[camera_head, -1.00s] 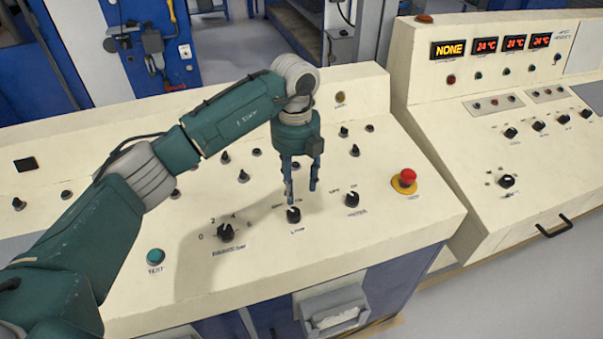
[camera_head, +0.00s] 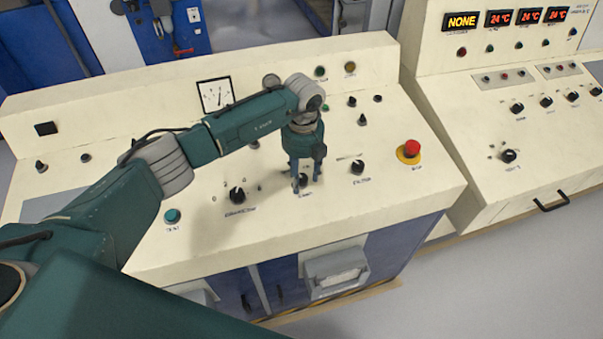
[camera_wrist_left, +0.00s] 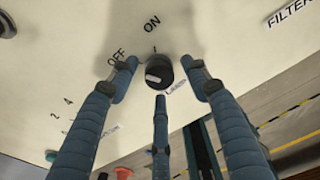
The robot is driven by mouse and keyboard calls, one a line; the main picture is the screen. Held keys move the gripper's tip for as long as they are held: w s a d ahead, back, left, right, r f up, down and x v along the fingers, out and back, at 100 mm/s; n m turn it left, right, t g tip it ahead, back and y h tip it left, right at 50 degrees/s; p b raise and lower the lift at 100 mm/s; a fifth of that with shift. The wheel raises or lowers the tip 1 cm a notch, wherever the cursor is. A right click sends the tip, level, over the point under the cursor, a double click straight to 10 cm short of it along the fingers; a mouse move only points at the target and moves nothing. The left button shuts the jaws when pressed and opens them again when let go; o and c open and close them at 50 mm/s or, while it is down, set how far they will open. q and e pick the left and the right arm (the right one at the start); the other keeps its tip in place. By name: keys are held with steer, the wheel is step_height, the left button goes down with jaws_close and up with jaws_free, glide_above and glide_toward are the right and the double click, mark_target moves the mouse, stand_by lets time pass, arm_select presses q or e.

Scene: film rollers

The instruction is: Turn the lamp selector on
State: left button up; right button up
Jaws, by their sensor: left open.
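The lamp selector is a small black knob (camera_head: 303,180) on the cream sloping console, with a "Lamp" label. In the left wrist view the knob (camera_wrist_left: 158,73) has OFF and ON printed beside it, OFF at the left and ON above. Which label its pointer faces is hard to tell. My left gripper (camera_head: 306,185) is open, pointing down at the knob. In the left wrist view its three blue fingers (camera_wrist_left: 162,76) stand around the knob with gaps showing. In the head view the fingers partly hide the knob. My right gripper is out of view.
A numbered selector knob (camera_head: 237,195) is to the left, and a filter knob (camera_head: 357,167) to the right. A red mushroom button (camera_head: 411,148) stands further right. A teal button (camera_head: 172,216) is near the front left. A second console (camera_head: 480,150) with red displays is at right.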

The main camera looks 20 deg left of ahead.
arm_select(q)
steer(key=shift+w, duration=0.1)
steer(key=shift+f, duration=0.1)
steer(key=shift+c, duration=0.7)
steer(key=c, duration=1)
steer(key=shift+w+f+m+b, duration=0.1)
steer(key=shift+f+m+b, duration=0.05)
steer(key=shift+m+b, duration=0.8)
steer(key=m+b, duration=0.5)
steer(key=b, duration=0.1)
steer(key=shift+m+y, duration=0.3)
steer(key=shift+m, duration=0.05)
steer(key=shift+d+r+m+b, duration=0.1)
steer(key=shift+r+m+b, duration=0.1)
steer(key=shift+m+b, duration=1.75)
steer(key=shift+m, duration=0.25)
